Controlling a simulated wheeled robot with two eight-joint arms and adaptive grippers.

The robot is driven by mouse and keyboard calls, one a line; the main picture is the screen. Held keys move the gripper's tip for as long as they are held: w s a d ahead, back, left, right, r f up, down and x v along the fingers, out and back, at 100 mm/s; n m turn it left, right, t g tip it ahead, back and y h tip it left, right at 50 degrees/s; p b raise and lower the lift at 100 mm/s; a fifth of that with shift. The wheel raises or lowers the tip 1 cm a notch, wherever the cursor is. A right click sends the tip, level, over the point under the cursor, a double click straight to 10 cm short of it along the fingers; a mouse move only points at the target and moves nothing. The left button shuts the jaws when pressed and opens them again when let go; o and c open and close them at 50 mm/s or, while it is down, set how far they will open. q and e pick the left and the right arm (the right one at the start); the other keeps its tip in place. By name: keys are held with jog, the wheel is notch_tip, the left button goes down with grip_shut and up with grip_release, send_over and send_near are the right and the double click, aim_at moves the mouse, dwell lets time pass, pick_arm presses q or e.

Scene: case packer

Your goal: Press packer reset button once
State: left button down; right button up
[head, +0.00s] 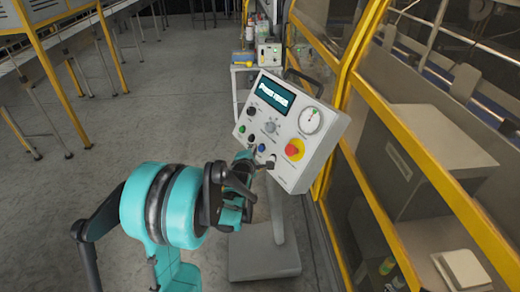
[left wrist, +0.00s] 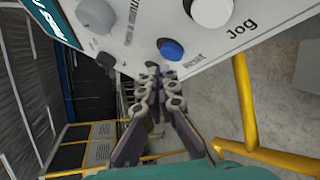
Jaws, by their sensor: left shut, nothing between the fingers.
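The packer control panel (head: 292,132) is a tilted white box on a grey stand. Its blue button (left wrist: 171,50), labelled Reset, shows in the left wrist view, and small in the head view (head: 261,148). My left gripper (head: 258,165) is shut and empty, at the lower part of the panel face. In the left wrist view its fingertips (left wrist: 152,74) are just below and left of the blue button, beside the panel's edge. I cannot tell whether they touch the panel. The button looks uncovered. My right gripper is not in view.
Yellow-framed machine guarding (head: 430,165) stands close on the right. Grey floor (head: 120,135) is open on the left.

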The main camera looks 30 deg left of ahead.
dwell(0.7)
pick_arm(q)
jog(key=shift+w+d+f+b, duration=0.2)
jog(key=shift+w+f+b, duration=0.05)
jog(key=shift+w+b, duration=0.1)
jog(key=shift+w+d+f, duration=0.15)
jog(key=shift+w+d, duration=0.05)
dwell(0.7)
jog(key=shift+a, duration=0.1)
jog(key=shift+s+a+r, duration=0.3)
jog(key=shift+s+r, duration=0.1)
jog(key=shift+s, duration=0.2)
jog(key=s, duration=0.1)
jog(key=s+a+r+p, duration=0.1)
jog(key=s+a+r, duration=0.1)
jog(key=shift+s+r, duration=0.25)
jog(key=shift+s, duration=0.1)
dwell(0.4)
dwell(0.6)
